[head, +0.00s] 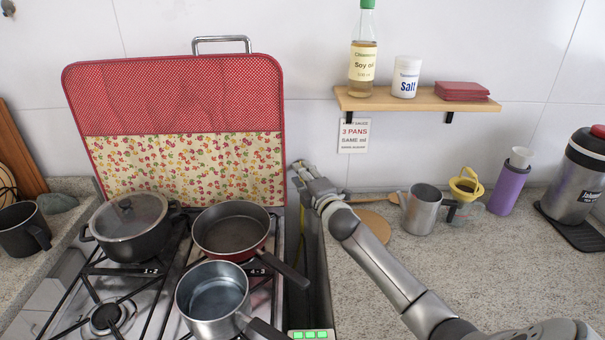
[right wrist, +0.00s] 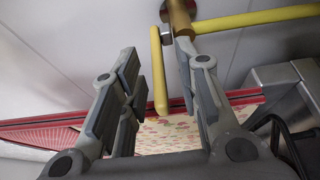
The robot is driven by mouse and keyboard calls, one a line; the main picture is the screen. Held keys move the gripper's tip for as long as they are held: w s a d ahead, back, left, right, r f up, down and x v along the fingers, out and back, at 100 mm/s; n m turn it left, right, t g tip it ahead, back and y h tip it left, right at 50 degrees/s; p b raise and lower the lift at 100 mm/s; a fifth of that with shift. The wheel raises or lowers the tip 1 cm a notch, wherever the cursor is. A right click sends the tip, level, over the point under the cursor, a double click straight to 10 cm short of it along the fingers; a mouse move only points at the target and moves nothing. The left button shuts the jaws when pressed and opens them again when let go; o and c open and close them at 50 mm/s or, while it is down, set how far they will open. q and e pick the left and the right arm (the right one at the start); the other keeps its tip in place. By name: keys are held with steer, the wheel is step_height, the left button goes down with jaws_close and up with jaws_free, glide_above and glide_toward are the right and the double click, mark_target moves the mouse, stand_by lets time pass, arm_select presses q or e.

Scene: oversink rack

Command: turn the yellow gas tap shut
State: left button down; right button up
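The yellow gas tap's lever (right wrist: 158,72) shows in the right wrist view, hanging down the picture from a brass valve body (right wrist: 180,18). A yellow gas pipe (right wrist: 255,18) runs off to the right, roughly crosswise to the lever there. My right gripper (right wrist: 156,85) is open, with one finger on each side of the lever; I see gaps between lever and fingers. In the head view my right gripper (head: 303,172) is by the wall, at the right edge of the red splash cover, and largely hides the tap. My left gripper is not in view.
The padded red cover (head: 180,90) stands behind the stove. A lidded pot (head: 128,228), a frying pan (head: 232,230) and a saucepan (head: 212,297) sit on the stove. A wooden shelf (head: 420,102) is above right. A metal mug (head: 422,208) stands on the counter.

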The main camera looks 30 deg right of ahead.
steer(key=shift+w, duration=0.3)
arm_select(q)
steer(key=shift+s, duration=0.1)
arm_select(e)
jaws_close()
